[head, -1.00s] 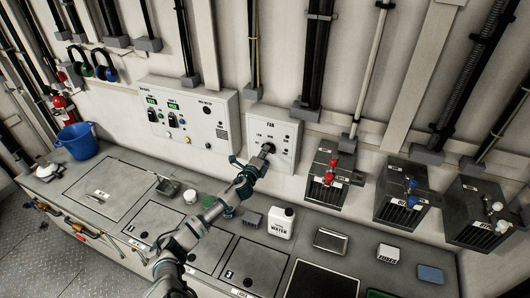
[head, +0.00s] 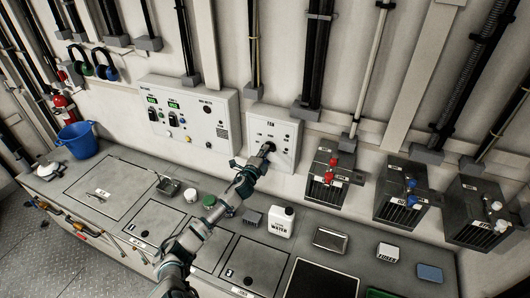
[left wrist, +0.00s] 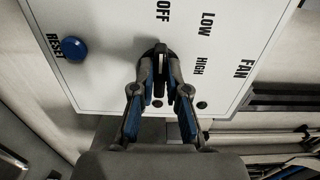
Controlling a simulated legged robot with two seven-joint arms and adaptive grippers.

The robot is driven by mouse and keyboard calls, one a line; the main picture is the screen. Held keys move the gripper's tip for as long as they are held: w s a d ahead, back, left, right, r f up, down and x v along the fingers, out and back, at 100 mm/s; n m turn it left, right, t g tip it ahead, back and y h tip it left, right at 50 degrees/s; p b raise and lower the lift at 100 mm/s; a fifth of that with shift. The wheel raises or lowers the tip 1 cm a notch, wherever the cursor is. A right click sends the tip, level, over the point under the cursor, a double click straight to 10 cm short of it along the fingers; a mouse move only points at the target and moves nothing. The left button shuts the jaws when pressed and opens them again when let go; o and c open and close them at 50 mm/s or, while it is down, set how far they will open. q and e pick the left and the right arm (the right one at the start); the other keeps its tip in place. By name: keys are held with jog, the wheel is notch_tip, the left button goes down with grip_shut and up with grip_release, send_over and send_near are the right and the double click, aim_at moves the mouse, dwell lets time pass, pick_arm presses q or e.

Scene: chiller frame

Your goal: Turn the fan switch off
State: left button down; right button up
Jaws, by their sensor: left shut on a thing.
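The fan panel (head: 285,135) is a white plate on the wall in the head view. In the left wrist view the panel (left wrist: 110,75) shows the words OFF, LOW, HIGH, FAN and RESET, turned sideways. The black fan switch (left wrist: 160,62) is between the fingers of my left gripper (left wrist: 160,88), which is shut on it. The switch's handle lies roughly upright in that view, in line with the OFF label. The fingers hide part of the switch. In the head view my left gripper (head: 266,149) reaches the panel's lower middle. My right gripper is not in view.
A blue reset button (left wrist: 74,48) sits beside the switch. A larger control panel (head: 190,112) is left of the fan panel. A box with red valves (head: 333,175) stands close on the right.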

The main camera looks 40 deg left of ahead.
pick_arm(q)
jog(key=c, duration=1.2)
grip_release()
jog(key=shift+f, duration=0.45)
jog(key=shift+a+r, duration=0.1)
jog(key=shift+s, duration=0.1)
jog(key=v, duration=1.1)
jog(key=shift+s, duration=0.35)
